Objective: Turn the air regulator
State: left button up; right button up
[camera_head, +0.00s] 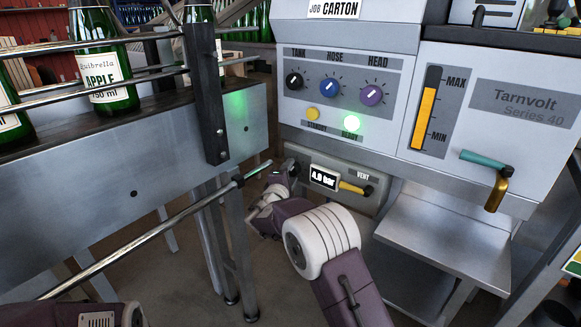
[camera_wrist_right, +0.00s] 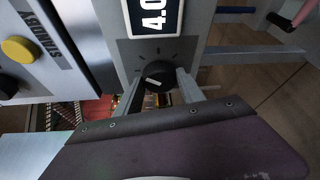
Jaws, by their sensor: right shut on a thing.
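The air regulator is a black round knob with a white mark (camera_wrist_right: 158,76), on a grey panel below the main machine cabinet. In the right wrist view it sits between the two fingers of my right gripper (camera_wrist_right: 160,84), which is shut on it. In the head view my right gripper (camera_head: 286,176) reaches the left end of that panel and mostly hides the knob. A small display (camera_head: 323,177) beside it reads about 4.0 bar; it also shows cropped in the wrist view (camera_wrist_right: 154,16). Only a piece of my left arm shows at the bottom left; its gripper is out of view.
A yellow vent lever (camera_head: 355,188) is right of the display. Above are the tank, hose and head knobs (camera_head: 329,88) and a lit green ready lamp (camera_head: 351,123). A conveyor (camera_head: 150,135) with green bottles stands left. A grey shelf (camera_head: 440,240) juts out at right.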

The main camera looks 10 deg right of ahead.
jog(key=shift+a+r+n+g+p, duration=0.1)
jog(key=shift+n+g+p, duration=0.6)
jog(key=shift+n+p, duration=1.15)
jog(key=shift+r+n+g+p, duration=0.1)
jog(key=shift+n+g+p, duration=0.65)
jog(key=shift+p, duration=2.05)
jog(key=o, duration=1.4)
jog(key=shift+w, duration=0.1)
jog(key=shift+c, duration=0.2)
